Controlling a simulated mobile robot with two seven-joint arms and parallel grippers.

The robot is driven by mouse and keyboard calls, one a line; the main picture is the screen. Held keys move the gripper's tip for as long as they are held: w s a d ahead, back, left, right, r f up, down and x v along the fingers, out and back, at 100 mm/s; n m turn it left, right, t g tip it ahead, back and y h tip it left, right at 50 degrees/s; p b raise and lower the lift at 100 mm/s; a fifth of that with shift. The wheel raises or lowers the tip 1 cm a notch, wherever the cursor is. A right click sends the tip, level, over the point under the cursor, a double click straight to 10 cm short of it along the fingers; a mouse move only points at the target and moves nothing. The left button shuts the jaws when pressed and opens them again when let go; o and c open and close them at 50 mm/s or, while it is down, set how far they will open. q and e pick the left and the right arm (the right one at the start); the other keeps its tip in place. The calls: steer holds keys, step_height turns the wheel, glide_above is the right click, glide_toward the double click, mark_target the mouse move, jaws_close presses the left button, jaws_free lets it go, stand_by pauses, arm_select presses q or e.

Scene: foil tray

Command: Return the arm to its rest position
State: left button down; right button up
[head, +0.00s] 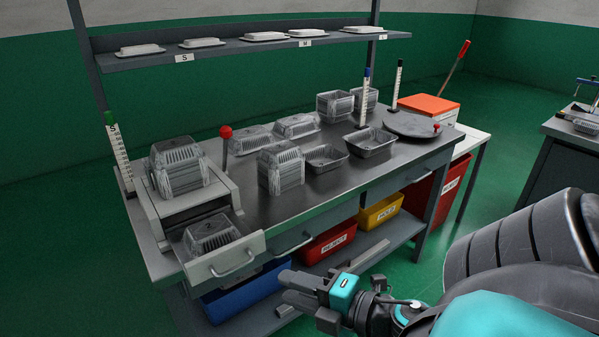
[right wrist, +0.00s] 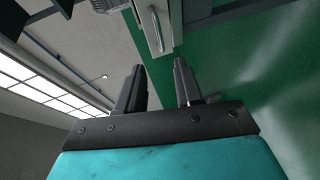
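My right gripper (head: 292,292) hangs in front of the workbench, below the bench top and apart from it. In the right wrist view its two fingers (right wrist: 158,88) stand apart with nothing between them. My left gripper is not in view. A foil tray (head: 210,232) lies in the open drawer (head: 255,247) at the bench's left end. A stack of foil trays (head: 176,166) sits on the box above that drawer, and another stack (head: 281,168) stands on the bench top. Two single trays (head: 325,157), (head: 370,141) sit to its right.
The bench (head: 300,207) carries a red-knobbed lever, a round plate (head: 411,124) and more trays at the back. Red (head: 328,243), yellow (head: 381,213) and blue bins sit below. A shelf (head: 230,47) with white lids runs above.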

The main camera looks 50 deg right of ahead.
steer(key=shift+s+d, duration=0.1)
steer(key=shift+s, duration=0.2)
stand_by(0.4)
steer(key=w+a+f+m+g, duration=0.1)
steer(key=a+f+m+g, duration=0.3)
steer(key=a+f+m, duration=0.9)
step_height(320, 180, down, 4)
steer(key=m, duration=0.3)
steer(key=shift+w+g, duration=0.4)
steer(key=shift+r, duration=0.1)
steer(key=shift+m, duration=0.3)
stand_by(0.4)
